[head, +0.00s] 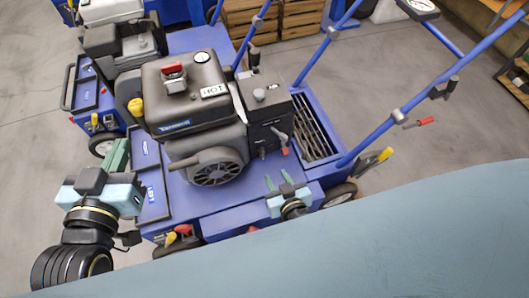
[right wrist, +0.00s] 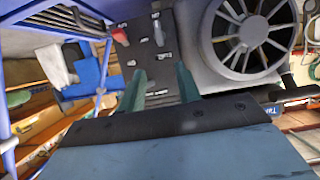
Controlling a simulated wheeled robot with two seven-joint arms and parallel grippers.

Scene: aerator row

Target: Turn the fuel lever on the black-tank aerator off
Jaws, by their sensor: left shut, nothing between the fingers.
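The black-tank aerator (head: 185,95) stands in the middle of the head view, its black tank on a blue deck. Its dark control panel (head: 262,100) is right of the tank, with a grey lever (head: 277,133) and a red-tipped one (head: 284,151) low on its front. In the right wrist view, the panel (right wrist: 140,60) carries several small labelled controls, including a red knob (right wrist: 118,35); I cannot read which is the fuel lever. My right gripper (head: 277,183) is open and empty below the panel, fingers apart (right wrist: 161,85). My left gripper (head: 118,150) is shut and empty, left of the deck.
A second aerator (head: 115,40) stands behind at the upper left. Blue handle bars (head: 400,115) rise on the right, with a red-tipped lever (head: 420,122). A fan housing (head: 216,172) sits left of my right gripper. Wooden crates (head: 300,18) stand behind. The grey floor is open at left.

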